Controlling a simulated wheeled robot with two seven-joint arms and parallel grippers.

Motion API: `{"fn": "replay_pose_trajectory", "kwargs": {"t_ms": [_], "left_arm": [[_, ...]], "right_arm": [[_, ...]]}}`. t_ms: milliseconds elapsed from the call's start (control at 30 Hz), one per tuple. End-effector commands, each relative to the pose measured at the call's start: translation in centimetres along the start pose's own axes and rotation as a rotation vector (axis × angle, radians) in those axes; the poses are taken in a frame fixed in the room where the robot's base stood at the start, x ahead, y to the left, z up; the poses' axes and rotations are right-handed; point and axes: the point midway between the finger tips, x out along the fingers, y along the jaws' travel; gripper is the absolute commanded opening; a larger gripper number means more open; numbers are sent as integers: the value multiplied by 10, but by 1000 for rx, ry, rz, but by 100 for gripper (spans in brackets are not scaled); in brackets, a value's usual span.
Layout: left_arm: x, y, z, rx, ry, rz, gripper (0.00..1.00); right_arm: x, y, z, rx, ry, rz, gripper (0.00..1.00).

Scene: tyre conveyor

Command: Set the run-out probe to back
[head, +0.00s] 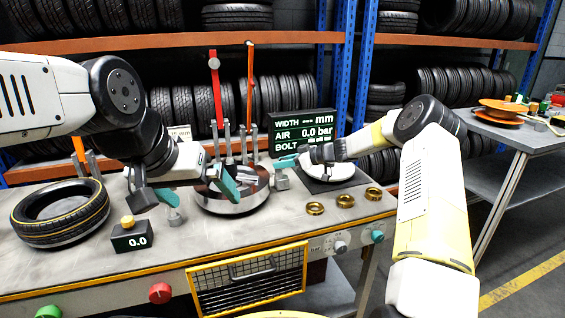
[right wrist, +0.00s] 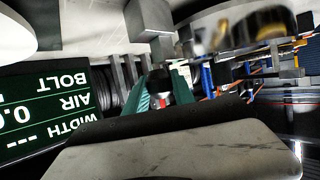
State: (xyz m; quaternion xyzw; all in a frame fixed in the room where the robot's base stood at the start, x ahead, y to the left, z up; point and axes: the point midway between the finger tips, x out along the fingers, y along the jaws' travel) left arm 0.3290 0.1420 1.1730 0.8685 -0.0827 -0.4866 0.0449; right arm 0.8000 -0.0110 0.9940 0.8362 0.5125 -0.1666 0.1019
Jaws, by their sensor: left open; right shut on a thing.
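My right gripper (head: 287,161) reaches in from the right over the bench, beside the round metal turntable (head: 236,205). Its green fingers (right wrist: 160,92) are shut on a small dark thing with a red spot, between them in the right wrist view. I take it to be part of the run-out probe; a small grey post (head: 281,181) stands just below these fingertips. The probe's position, back or forward, cannot be read.
A tyre (head: 58,212) lies on the bench at left, near a 0.0 readout box (head: 131,237). A display board (head: 302,131) and upright posts with red and orange rods (head: 215,85) stand behind. Several brass rings (head: 345,201) lie front right. Tyre racks (head: 170,44) fill the back.

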Motion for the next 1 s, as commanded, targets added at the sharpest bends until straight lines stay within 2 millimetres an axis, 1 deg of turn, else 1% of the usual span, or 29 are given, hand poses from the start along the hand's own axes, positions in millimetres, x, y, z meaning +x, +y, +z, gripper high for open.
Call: {"fn": "replay_pose_trajectory", "kwargs": {"t_ms": [800, 867, 1000], "left_arm": [[0, 0, 0, 0, 0, 0, 100], [0, 0, 0, 0, 0, 0, 100], [0, 0, 0, 0, 0, 0, 100]], "right_arm": [[0, 0, -1, -1, 1, 1, 0], [-2, 2, 0, -1, 1, 1, 0], [-14, 16, 4, -1, 3, 5, 0]]}}
